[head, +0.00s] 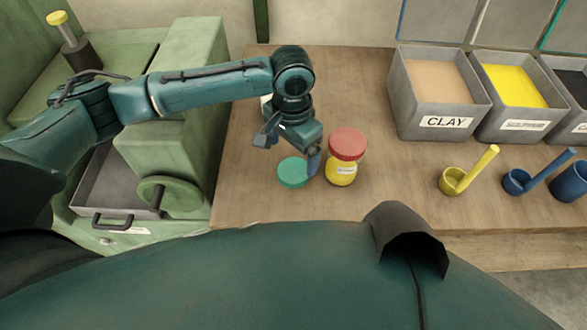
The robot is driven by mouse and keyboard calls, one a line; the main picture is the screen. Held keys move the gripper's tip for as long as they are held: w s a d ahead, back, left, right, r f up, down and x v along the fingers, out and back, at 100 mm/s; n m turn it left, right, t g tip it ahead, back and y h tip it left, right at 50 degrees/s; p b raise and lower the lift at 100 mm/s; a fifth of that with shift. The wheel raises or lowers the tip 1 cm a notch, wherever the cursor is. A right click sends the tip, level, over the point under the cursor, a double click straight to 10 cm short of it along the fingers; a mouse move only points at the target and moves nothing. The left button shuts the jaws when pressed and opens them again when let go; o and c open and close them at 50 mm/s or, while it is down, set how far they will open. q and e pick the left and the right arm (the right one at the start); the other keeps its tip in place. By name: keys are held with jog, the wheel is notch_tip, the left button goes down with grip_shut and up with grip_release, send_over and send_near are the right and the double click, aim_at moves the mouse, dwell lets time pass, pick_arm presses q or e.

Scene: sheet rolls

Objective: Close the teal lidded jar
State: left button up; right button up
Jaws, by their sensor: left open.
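A round teal lid (291,171) shows flat side up, low at the table's near left part. I cannot tell whether a teal jar body is under it. A yellow jar with a white label and a red lid (347,144) stands upright just to its right. My left gripper (287,151) is open and empty, its fingers spread wide, just behind and above the teal lid. One finger comes down in the narrow gap between the teal lid and the yellow jar; I cannot tell whether it touches either. My right gripper is not in view.
Grey bins, one labelled CLAY (446,123) and one with yellow powder (511,88), stand at the back right. A yellow scoop (454,181) and a blue scoop (518,182) lie in front. A green machine with a handwheel (166,195) stands left. The middle table is clear.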

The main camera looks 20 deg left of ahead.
aim_at(293, 170)
pick_arm(q)
notch_tip(293, 170, down, 5)
jog(key=shift+s+d+f, duration=0.1)
jog(key=shift+s+d, duration=0.05)
dwell(0.4)
jog(key=shift+c, duration=0.4)
jog(key=c, duration=1.1)
jog(key=shift+o, duration=0.2)
notch_tip(293, 170, up, 10)
